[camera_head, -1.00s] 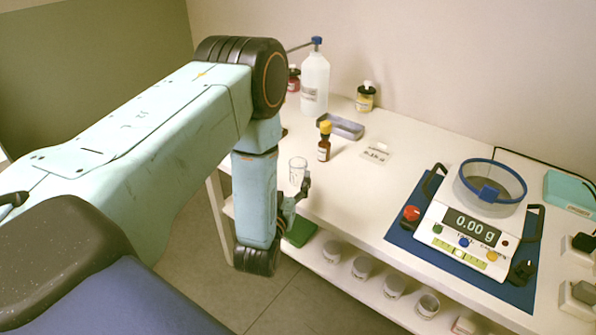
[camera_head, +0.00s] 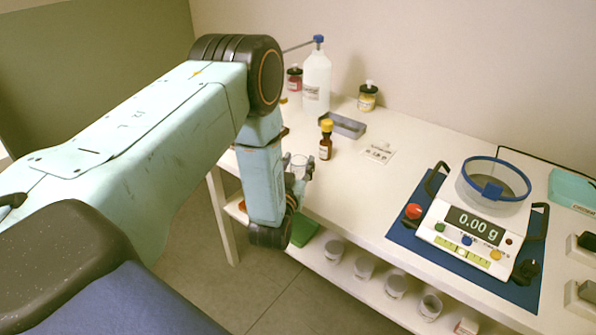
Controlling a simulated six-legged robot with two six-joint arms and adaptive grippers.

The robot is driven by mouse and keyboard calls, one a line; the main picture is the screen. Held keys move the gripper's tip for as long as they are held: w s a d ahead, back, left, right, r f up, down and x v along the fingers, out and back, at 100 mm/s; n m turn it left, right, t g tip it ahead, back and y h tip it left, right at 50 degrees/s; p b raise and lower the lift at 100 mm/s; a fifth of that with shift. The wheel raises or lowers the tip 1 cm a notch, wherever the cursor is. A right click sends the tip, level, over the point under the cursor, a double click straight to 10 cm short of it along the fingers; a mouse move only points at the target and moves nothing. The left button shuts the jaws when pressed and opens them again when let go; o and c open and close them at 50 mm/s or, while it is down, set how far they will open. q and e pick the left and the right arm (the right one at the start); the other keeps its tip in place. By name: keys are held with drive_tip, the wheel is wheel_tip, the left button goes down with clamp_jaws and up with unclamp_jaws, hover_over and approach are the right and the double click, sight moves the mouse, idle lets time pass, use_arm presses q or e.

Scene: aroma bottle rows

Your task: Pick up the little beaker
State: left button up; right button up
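The little beaker (camera_head: 299,161) is a small clear glass near the table's front left edge, partly hidden behind my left gripper and forearm. My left gripper (camera_head: 299,180) comes in from the left and is right at the beaker, its dark fingers small and mostly covered by the arm. I cannot tell whether the fingers touch the glass or how far apart they are. My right gripper is not in view.
A brown bottle with a yellow cap (camera_head: 326,140) stands close behind the beaker, by a label card (camera_head: 378,152) and a grey tray (camera_head: 345,125). A white wash bottle (camera_head: 316,82) is farther back. A scale (camera_head: 470,232) sits right. Jars (camera_head: 364,267) line the lower shelf.

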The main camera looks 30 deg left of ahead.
use_arm(q)
drive_tip(key=shift+w+d, duration=0.1)
drive_tip(key=c, duration=0.6)
drive_tip(key=shift+o, duration=0.2)
